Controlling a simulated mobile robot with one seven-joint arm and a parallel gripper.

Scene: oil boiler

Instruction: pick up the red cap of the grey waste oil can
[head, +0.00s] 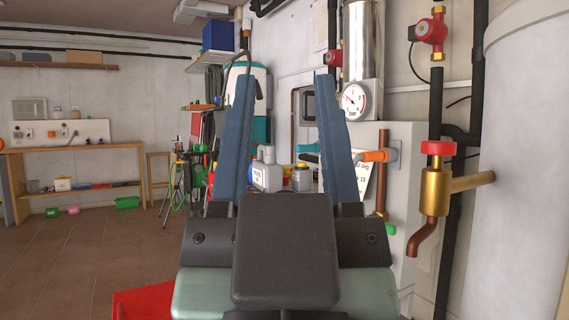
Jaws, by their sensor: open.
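My gripper (284,77) fills the centre of the head view. Its two blue fingers point up in the picture and stand wide apart, with nothing held between them. Beyond it, between the fingers, a light grey can (267,178) stands among other containers near the wall. A smaller grey tin (301,179) stands to its right. I cannot tell for sure which is the waste oil can. A red cap cannot be made out clearly; the containers are small, and the gripper hides what lies below them.
A pipe with a brass valve and red handle (438,149) stands close on the right, beside a large white cylinder (523,200). A white panel with an orange-handled valve (376,156) is behind the right finger. A workbench (75,148) is far left. The brown floor (75,255) at left is mostly clear.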

